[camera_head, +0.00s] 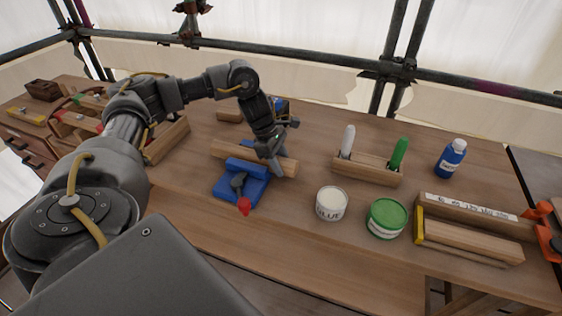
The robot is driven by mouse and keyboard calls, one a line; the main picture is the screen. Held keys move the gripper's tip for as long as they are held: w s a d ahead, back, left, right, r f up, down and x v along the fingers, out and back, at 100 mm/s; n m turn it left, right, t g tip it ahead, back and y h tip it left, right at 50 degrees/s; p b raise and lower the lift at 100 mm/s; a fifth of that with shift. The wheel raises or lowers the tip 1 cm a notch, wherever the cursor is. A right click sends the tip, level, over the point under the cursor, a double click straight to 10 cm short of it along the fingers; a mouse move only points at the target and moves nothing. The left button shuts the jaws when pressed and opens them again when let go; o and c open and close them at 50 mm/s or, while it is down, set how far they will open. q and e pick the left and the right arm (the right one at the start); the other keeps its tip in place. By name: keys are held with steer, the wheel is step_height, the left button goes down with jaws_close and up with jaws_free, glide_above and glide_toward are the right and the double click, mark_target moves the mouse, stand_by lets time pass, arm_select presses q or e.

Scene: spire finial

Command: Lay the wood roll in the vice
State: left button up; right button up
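The wood roll (225,151) is a pale wooden cylinder lying across the bench, just behind the blue vice as I see it. The blue vice (254,187) stands on the bench with its red-knobbed handle toward me. Part of the roll's lower side is hidden by the vice's rear jaw, so I cannot tell whether they touch. My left gripper (274,160) points down at the right part of the roll, right of the vice, with a finger in front of the roll. The other finger is hidden, so its grip is unclear. My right gripper is not in view.
A white glue tub (331,204) and green tin (386,218) stand right of the vice. Behind them is a wooden rack (366,172) with a white and a green tube. A blue bottle (451,159) and wooden blocks (470,240) are farther right. Bare bench lies in front.

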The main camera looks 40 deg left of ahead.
arm_select(q)
steer(key=o, duration=0.3)
steer(key=shift+o, duration=0.2)
steer(key=shift+r, duration=0.3)
steer(key=v, duration=0.4)
steer(key=shift+a+r+b, duration=0.15)
steer(key=shift+r+b, duration=0.05)
steer(key=shift+b, duration=0.15)
steer(key=p+v, duration=0.2)
steer(key=v, duration=0.4)
steer(key=shift+r, duration=0.15)
steer(key=shift+s+a+r, duration=0.15)
steer(key=shift+a+r, duration=0.05)
steer(key=shift+r, duration=0.2)
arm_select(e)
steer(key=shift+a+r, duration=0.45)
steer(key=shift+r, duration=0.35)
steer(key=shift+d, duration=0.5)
